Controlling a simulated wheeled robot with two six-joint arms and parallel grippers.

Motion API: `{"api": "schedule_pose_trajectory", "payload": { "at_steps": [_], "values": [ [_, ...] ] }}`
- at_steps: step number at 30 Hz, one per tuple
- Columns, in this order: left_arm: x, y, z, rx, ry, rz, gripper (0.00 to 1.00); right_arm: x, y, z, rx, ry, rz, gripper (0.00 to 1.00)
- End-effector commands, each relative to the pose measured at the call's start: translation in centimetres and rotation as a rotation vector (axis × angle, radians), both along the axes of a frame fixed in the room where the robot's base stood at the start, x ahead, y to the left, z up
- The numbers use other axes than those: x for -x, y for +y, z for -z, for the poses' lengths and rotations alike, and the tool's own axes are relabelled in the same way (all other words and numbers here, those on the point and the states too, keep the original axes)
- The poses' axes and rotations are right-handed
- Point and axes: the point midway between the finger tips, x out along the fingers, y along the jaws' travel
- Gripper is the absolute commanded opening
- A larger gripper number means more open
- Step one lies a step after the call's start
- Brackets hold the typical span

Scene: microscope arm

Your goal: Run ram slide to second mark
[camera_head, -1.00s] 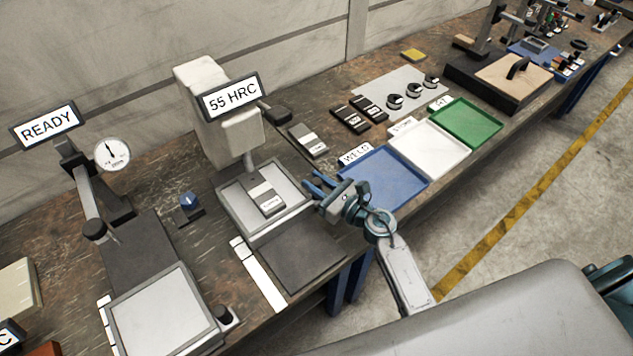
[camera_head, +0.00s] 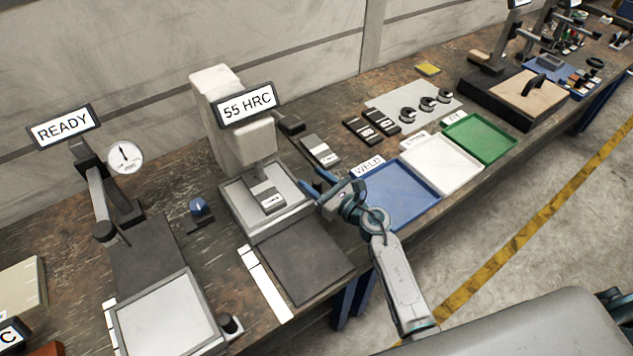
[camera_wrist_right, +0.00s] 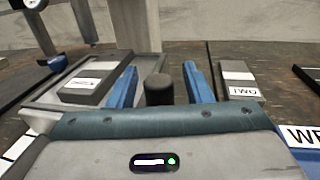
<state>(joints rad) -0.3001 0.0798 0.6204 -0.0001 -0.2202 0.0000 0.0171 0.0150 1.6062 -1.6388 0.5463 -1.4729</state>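The hardness tester (camera_head: 222,100) is a cream column with a "55 HRC" display (camera_head: 247,105). Its ram (camera_head: 262,165) points down over a labelled grey block (camera_head: 267,197) on the tester's tray. A dark handle (camera_head: 291,123) sticks out at the right of the column. My right gripper (camera_head: 312,182) is at the tray's right side. In the right wrist view its blue fingers (camera_wrist_right: 160,88) are apart, with a black knob (camera_wrist_right: 158,90) showing between them; I cannot tell whether they touch it. No slide marks are readable. My left gripper is not in view.
A dial gauge (camera_head: 126,157) on a stand with a "READY" sign (camera_head: 63,126) stands left. A grey block marked "TWO" (camera_wrist_right: 236,85) lies right of my fingers. Blue (camera_head: 400,194), white (camera_head: 442,165) and green (camera_head: 482,138) trays line the bench's front.

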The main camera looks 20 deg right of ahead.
Motion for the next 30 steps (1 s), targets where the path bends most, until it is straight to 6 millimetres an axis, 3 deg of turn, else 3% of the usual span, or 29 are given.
{"api": "schedule_pose_trajectory", "payload": {
  "at_steps": [8,21,30],
  "values": [
    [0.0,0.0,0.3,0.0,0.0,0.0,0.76,0.5,-0.3,0.2,0.002,0.001,0.0,0.45],
    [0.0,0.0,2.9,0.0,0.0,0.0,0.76,7.3,-4.4,0.5,0.005,0.002,-0.002,0.45],
    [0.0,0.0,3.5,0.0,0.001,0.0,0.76,9.2,-5.6,0.1,0.0,0.001,0.0,0.45]
  ]
}}
